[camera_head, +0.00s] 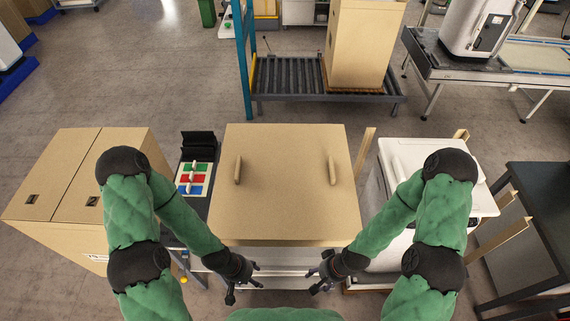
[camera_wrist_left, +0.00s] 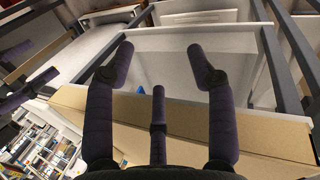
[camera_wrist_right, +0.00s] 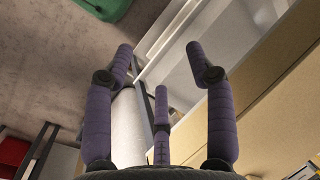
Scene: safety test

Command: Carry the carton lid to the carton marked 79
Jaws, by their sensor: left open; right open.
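The carton lid (camera_head: 285,205) is a tan cardboard cover with two upright handles, a left one (camera_head: 238,170) and a right one (camera_head: 332,171). It rests on a light stand in front of me. A closed tan carton (camera_head: 75,180) stands at the left; its front label is too small to read surely. Another tall carton (camera_head: 360,45) stands on the roller conveyor at the back. My left gripper (camera_head: 243,283) is open and empty, below the lid's near left edge. My right gripper (camera_head: 320,280) is open and empty, below the near right edge. Neither touches a handle.
A black-framed stand with coloured green, red and blue switches (camera_head: 193,178) sits between the left carton and the lid. A white box-shaped unit (camera_head: 400,155) stands right of the lid. A dark table (camera_head: 545,200) is far right. Floor is open between the lid and the conveyor (camera_head: 290,80).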

